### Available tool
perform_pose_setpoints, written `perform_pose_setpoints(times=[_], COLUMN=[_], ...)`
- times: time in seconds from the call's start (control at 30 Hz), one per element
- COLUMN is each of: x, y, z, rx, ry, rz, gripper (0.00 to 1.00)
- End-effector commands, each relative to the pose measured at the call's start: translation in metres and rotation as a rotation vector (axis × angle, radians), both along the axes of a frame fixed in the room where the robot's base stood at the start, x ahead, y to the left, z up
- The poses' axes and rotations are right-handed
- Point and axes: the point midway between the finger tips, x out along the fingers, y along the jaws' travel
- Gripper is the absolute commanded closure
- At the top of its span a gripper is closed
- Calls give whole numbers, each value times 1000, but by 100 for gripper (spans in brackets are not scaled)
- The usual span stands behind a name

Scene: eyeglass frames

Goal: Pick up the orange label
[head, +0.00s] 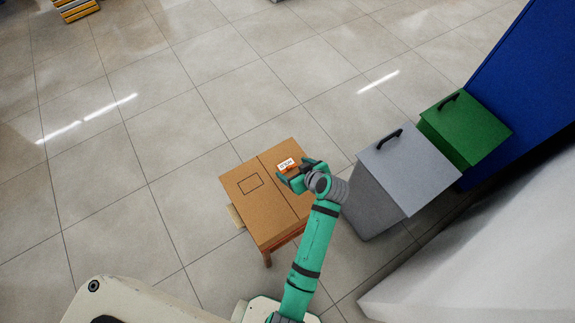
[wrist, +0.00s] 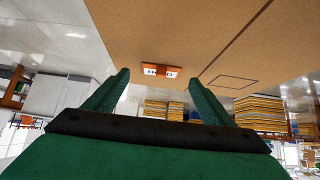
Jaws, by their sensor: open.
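The orange label (head: 287,164) is small, with a white face bearing dark marks. It lies on top of the brown cardboard box (head: 262,222), near the box's upper right edge in the head view. In the wrist view the orange label (wrist: 160,70) shows ahead of the gap between the fingers, nearer the left finger. My green gripper (head: 296,177) is right by the label in the head view, at the box's right side. In the wrist view my gripper (wrist: 158,80) has its two fingers apart with nothing between them. Part of the label's lower side is hidden by the gripper in the head view.
The box rests on a small wooden stand (head: 268,258). A grey bin (head: 400,172) and a green bin (head: 465,130), both with black handles, stand to the right near a blue panel (head: 530,80). Tiled floor left of the box is clear.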

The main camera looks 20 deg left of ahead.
Motion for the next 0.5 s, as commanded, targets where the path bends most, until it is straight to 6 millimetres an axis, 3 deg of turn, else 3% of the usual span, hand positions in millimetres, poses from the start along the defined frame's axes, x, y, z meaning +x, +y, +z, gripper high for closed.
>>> perform_pose_setpoints(times=[0.2,0.43,0.47,0.5], x=[10,11,11,10], y=[10,10,10,11], z=[-15,-16,-16,-16], rx=[-1,0,0,0], ry=[1,-1,-1,-1], rz=[-3,-5,-5,-4], gripper=[23,23,26,35])
